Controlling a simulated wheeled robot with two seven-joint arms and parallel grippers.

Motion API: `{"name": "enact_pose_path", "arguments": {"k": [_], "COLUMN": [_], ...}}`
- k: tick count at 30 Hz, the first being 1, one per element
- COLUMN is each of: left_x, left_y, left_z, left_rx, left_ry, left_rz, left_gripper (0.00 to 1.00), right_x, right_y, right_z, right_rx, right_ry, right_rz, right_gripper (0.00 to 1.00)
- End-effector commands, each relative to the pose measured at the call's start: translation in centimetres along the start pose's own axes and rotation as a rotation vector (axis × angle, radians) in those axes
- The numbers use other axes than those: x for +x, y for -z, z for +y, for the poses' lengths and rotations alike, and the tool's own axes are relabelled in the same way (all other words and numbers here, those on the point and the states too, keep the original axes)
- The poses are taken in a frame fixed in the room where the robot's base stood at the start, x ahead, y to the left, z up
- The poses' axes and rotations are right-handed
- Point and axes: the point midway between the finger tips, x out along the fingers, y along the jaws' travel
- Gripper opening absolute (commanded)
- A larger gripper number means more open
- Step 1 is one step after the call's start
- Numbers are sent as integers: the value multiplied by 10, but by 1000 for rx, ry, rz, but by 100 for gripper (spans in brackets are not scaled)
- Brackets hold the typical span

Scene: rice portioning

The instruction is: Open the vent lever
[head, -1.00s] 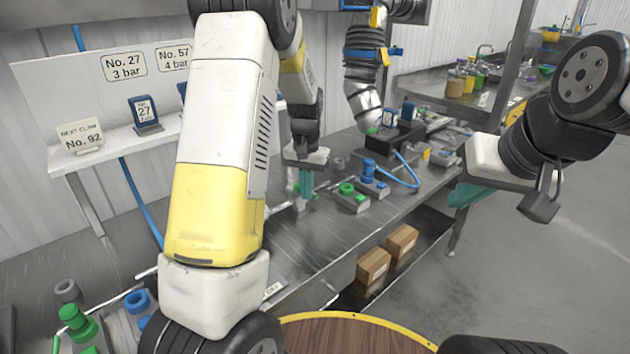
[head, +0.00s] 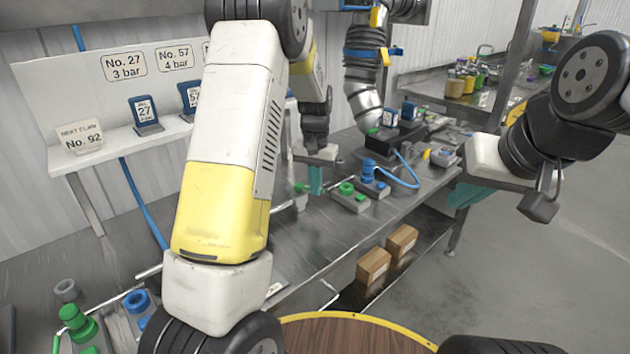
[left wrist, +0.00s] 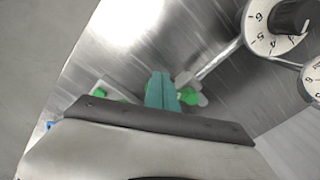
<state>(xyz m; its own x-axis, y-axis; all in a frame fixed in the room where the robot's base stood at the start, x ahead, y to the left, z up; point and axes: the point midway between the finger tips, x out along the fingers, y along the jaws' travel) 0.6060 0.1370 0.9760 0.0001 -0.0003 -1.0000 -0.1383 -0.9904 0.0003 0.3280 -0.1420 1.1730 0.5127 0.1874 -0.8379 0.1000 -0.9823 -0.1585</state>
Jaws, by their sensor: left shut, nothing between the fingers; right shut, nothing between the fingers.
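My left gripper (head: 316,182) has teal fingers, is shut and empty, and hangs low over the steel bench. In the left wrist view its fingers (left wrist: 160,92) point at the bench beside a green handle (left wrist: 188,97) on a grey fitting. The handle may be the vent lever; no label shows. In that view the fingertips overlap the fitting's edge, and I cannot tell if they touch. In the head view a small green part (head: 301,187) shows just left of the fingers. My right gripper (head: 474,195) is shut and empty beyond the bench's right edge, partly hidden by its wrist.
A green-capped fitting (head: 347,190) and a blue valve (head: 369,171) with a blue hose stand right of my left gripper. A dial gauge (left wrist: 272,25) is at upper right in the wrist view. Cardboard boxes (head: 373,265) sit on the lower shelf. The bench front (head: 300,245) is clear.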

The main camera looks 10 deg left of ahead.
Motion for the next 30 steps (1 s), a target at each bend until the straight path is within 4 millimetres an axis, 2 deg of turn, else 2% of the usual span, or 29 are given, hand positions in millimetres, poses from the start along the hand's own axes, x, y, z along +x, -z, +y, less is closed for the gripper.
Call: {"name": "enact_pose_path", "arguments": {"k": [5, 14, 25, 30], "left_x": [0, 0, 0, 0], "left_y": [2, 22, 24, 35], "left_z": [0, 4, 3, 1], "left_rx": [0, 0, 0, 0], "left_ry": [0, 0, 0, 0], "left_rz": [0, 1, 0, 0], "left_gripper": [0, 0, 0, 0], "right_x": [0, 0, 0, 0], "right_y": [0, 0, 0, 0], "right_z": [0, 0, 0, 0], "right_rx": [0, 0, 0, 0], "right_ry": [0, 0, 0, 0], "right_rz": [0, 0, 0, 0], "right_gripper": [0, 0, 0, 0]}}
